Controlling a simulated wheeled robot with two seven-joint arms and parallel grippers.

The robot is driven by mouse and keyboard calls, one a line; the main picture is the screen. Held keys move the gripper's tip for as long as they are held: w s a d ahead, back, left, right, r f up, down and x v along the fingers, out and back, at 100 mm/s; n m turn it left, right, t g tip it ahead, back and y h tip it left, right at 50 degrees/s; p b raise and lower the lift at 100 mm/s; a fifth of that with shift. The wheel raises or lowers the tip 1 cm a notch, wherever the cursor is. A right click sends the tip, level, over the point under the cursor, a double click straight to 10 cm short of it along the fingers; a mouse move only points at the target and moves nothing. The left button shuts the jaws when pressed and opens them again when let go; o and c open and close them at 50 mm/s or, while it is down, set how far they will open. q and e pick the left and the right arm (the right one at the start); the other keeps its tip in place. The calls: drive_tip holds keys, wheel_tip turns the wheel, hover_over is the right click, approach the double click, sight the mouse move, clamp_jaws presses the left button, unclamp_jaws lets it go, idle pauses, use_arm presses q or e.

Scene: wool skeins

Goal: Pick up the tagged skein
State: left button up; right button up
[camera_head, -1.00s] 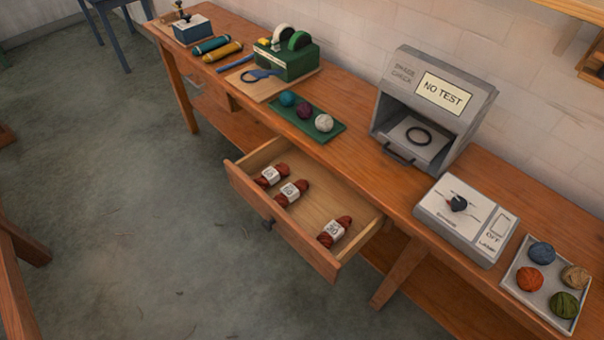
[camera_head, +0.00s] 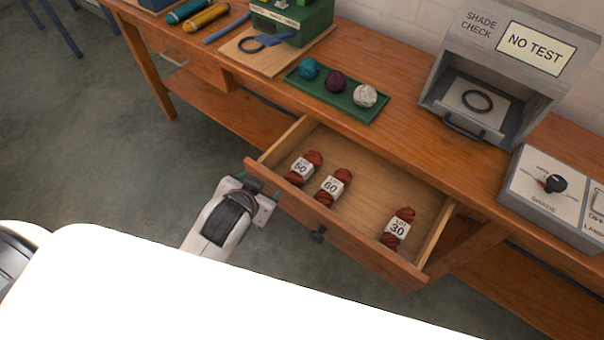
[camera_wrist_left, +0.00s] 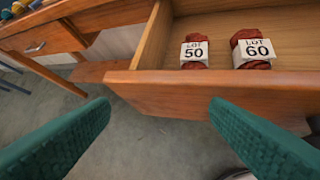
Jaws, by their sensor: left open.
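Three dark red skeins with white paper tags lie in the open drawer (camera_head: 375,215). The LOT 50 skein (camera_head: 313,157) is at the left, the LOT 60 skein (camera_head: 342,175) beside it, and the LOT 30 skein (camera_head: 405,214) apart at the right. The left wrist view shows the LOT 50 skein (camera_wrist_left: 195,63) and LOT 60 skein (camera_wrist_left: 250,35) beyond the drawer front (camera_wrist_left: 175,92). My left gripper (camera_head: 262,190) is outside the drawer, by the left of its front. Its green fingers (camera_wrist_left: 160,108) are open and empty. My right gripper is not in view.
The bench holds a green tray with several yarn balls (camera_head: 352,113), a shade-check box reading NO TEST (camera_head: 480,50) and a dial box (camera_head: 540,190). A white shape covers the lower head view.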

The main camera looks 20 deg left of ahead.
use_arm(q)
drive_tip(key=w+d+r+m+t+h, duration=0.2)
drive_tip(key=w+d+r+m+t, duration=0.25)
drive_tip(key=r, duration=0.45)
drive_tip(key=w+d+r+m+t+h, duration=0.2)
drive_tip(key=w+d+r+t+h, duration=0.15)
drive_tip(key=w+r+t, duration=0.45)
drive_tip(key=s+d+r+m+g+h, duration=0.25)
drive_tip(key=d+r+m+h, duration=0.35)
drive_tip(key=d+m+h, duration=0.35)
drive_tip(key=d+m+g+h, duration=0.4)
drive_tip(key=m+g, duration=0.2)
drive_tip(key=m, duration=0.2)
drive_tip(key=m+g+y, duration=1.3)
drive_tip(key=y, duration=0.5)
hover_over(298, 171)
wheel_tip(298, 171, down, 21)
drive_tip(key=f, duration=0.5)
drive_tip(key=shift+w+a, duration=0.15)
drive_tip(key=shift+w, duration=0.05)
drive_tip(key=shift+s+f+p, duration=0.15)
drive_tip(key=shift+f+p, duration=0.4)
drive_tip(key=shift+f, duration=2.5)
